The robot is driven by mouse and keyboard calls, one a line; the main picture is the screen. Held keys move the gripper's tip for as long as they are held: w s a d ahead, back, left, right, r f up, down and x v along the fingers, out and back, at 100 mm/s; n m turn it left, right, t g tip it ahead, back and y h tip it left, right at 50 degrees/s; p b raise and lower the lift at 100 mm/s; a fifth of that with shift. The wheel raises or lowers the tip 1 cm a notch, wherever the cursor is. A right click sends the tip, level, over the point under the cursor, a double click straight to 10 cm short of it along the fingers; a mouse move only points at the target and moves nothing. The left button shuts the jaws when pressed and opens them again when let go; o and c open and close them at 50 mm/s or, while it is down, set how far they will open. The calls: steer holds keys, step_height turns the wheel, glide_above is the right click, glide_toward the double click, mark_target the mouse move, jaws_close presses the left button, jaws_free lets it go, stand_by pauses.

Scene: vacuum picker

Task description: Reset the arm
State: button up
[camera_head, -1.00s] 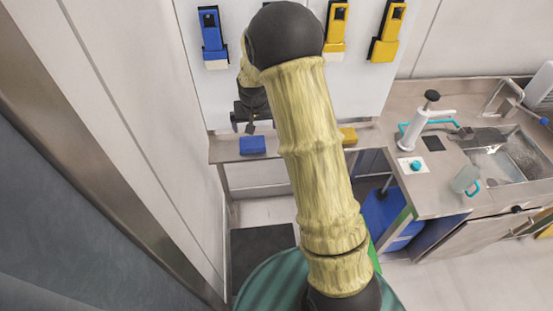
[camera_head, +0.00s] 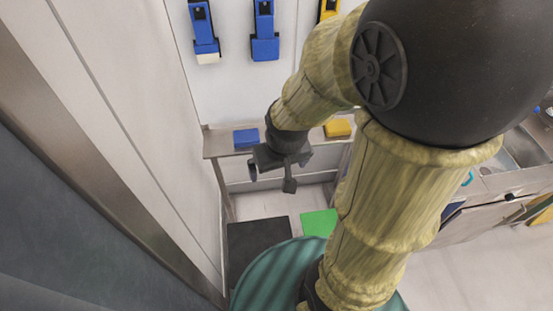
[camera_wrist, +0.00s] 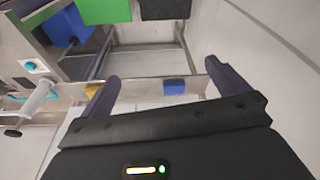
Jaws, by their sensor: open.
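My gripper (camera_head: 271,178) hangs at the end of my bent arm, in front of the narrow shelf, in the head view. Its two dark fingers are spread apart and hold nothing. In the wrist view my gripper (camera_wrist: 160,85) also shows open, with empty space between its fingers. My large arm links cover much of the right half of the head view.
A narrow shelf (camera_head: 222,152) holds a blue block (camera_head: 246,138) and a yellow block (camera_head: 337,128). Blue dispensers (camera_head: 264,30) hang on the wall above. A dark mat (camera_head: 256,246) and a green mat (camera_head: 320,222) lie on the floor. A wall stands close on the left.

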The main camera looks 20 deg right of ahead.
steer(key=b+x, duration=0.2)
steer(key=s+b+x, duration=0.1)
steer(key=b+x, duration=0.1)
steer(key=shift+f, duration=0.1)
stand_by(0.3)
